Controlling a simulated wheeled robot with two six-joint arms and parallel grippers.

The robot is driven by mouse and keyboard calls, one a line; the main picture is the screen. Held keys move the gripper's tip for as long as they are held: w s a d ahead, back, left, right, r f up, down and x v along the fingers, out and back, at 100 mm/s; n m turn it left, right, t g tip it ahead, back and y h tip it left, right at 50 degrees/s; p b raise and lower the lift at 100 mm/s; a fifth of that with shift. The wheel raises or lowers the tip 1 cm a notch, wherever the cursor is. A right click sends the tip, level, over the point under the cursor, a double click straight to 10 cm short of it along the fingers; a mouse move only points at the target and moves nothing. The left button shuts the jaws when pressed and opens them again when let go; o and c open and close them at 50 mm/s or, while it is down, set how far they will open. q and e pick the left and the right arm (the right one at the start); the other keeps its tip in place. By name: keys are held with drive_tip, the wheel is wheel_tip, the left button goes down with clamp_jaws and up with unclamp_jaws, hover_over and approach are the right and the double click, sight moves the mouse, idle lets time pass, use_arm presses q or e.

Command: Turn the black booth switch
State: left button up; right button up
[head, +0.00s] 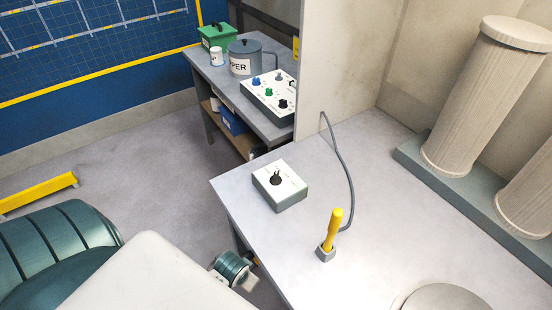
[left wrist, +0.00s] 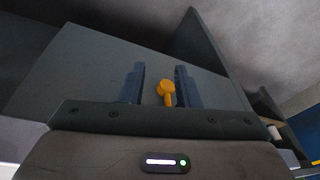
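The black booth switch (head: 276,179) is a dark knob on top of a small white-topped box (head: 281,187). The box sits near the left edge of the grey table in the head view. Neither gripper can be made out in the head view. In the left wrist view my left gripper (left wrist: 161,86) is open, its two blue fingers well apart. An orange-yellow knob on a short stem (left wrist: 167,90) shows between the fingers, apart from both. The black switch does not show in the left wrist view. My right gripper is out of view.
A yellow-handled tool (head: 333,232) stands in a grey holder, with a cable behind it. A wall panel (head: 340,60) rises behind the box. A side bench holds a control panel (head: 270,97), grey pot (head: 251,59) and green box (head: 217,37).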

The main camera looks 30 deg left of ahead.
use_arm(q)
wheel_tip(320, 180, up, 7)
drive_tip(key=p, duration=0.1)
wheel_tip(320, 180, up, 18)
drive_tip(key=n+g+h+p, duration=0.1)
drive_tip(key=n+g+p, duration=0.2)
drive_tip(key=n, duration=0.2)
hover_over(276, 175)
drive_tip(key=shift+f, duration=0.2)
wheel_tip(276, 175, down, 6)
drive_tip(key=shift+f+b, duration=0.1)
drive_tip(key=shift+b, duration=0.45)
drive_tip(key=shift+f, duration=0.7)
drive_tip(key=c, duration=0.6)
